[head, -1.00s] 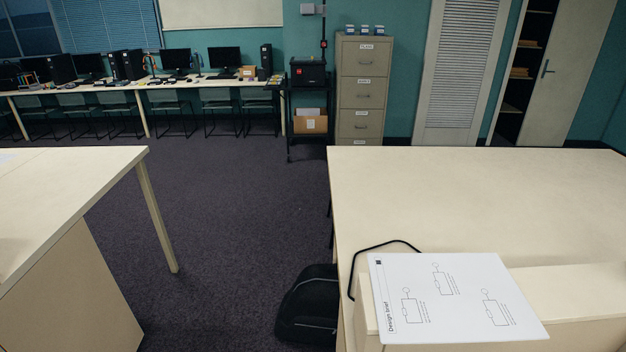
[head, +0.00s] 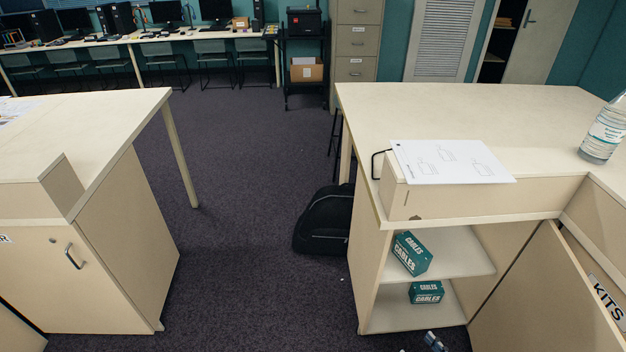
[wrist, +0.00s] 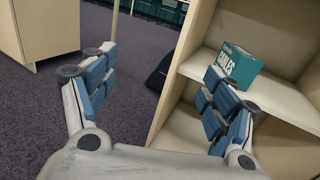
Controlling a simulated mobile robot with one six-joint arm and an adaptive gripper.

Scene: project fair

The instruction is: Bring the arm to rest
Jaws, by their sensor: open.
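My gripper (wrist: 158,88) is open in the wrist view, its two blue-padded fingers wide apart with nothing between them. A green cables box (wrist: 238,66) sits on a shelf behind the right finger and is partly covered by it. In the head view only a small bit of my gripper (head: 434,341) shows at the bottom edge, in front of the open cabinet. There the green cables box (head: 411,253) is tilted on the upper shelf, and a second cables box (head: 426,292) is on the lower shelf.
The cabinet's door marked KITS (head: 555,295) stands open at the right. A printed sheet (head: 450,162) lies on the ledge above, with a bottle (head: 604,130) to its right. A black bag (head: 326,220) is on the floor beside the cabinet. Carpet between the counters is free.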

